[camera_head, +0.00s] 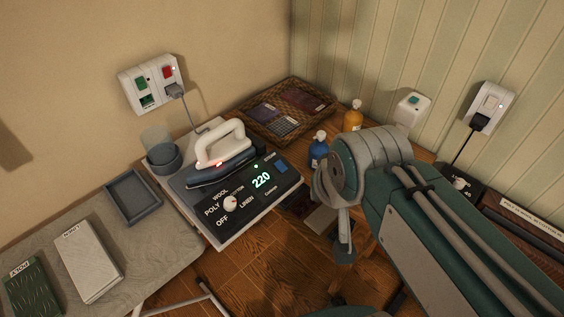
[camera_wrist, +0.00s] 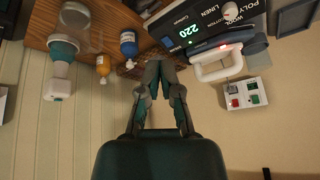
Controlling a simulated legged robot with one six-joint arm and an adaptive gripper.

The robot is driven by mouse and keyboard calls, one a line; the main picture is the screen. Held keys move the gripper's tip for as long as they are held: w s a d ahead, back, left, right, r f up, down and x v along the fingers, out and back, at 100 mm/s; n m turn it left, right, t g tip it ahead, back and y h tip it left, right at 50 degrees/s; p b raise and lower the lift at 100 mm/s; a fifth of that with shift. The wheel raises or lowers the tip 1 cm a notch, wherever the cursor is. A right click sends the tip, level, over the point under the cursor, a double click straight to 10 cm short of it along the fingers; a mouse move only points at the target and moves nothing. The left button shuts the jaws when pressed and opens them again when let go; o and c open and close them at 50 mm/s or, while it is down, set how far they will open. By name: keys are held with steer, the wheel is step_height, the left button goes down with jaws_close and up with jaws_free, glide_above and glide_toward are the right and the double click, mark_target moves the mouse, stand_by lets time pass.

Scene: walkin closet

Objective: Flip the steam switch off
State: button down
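An ironing station (camera_head: 245,205) with a dark panel stands left of centre. Its display reads a green 220, and a white dial (camera_head: 230,203) sits among fabric labels and OFF. A wall plate (camera_head: 151,83) has a red and a green switch; which switch is for steam I cannot tell. My gripper (camera_wrist: 160,66) is empty, its fingertips together, right of the station and apart from it.
A wicker tray (camera_head: 285,108) lies behind. A wall outlet (camera_head: 490,105) with a plug is at the right. A grey tray (camera_head: 134,196) and a white box (camera_head: 88,262) lie left.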

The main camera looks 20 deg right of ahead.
mark_target(279, 164)
steer(key=w+d+f+m+y, duration=0.1)
steer(key=w+f+m, duration=0.1)
steer(key=w+m, duration=0.7)
steer(key=w+d+f+m+g+y, duration=0.1)
steer(key=w+f+m, duration=0.1)
steer(key=w+m, duration=0.8)
steer(key=shift+w+d+f+m+g, duration=0.2)
steer(key=shift+w+f+m+g, duration=0.1)
steer(key=shift+m, duration=4.5)
steer(key=shift+f, duration=0.1)
steer(key=x, duration=1.3)
steer(key=shift+w+a+f, duration=0.15)
steer(key=shift+a+f, duration=0.15)
steer(key=shift+f, duration=0.1)
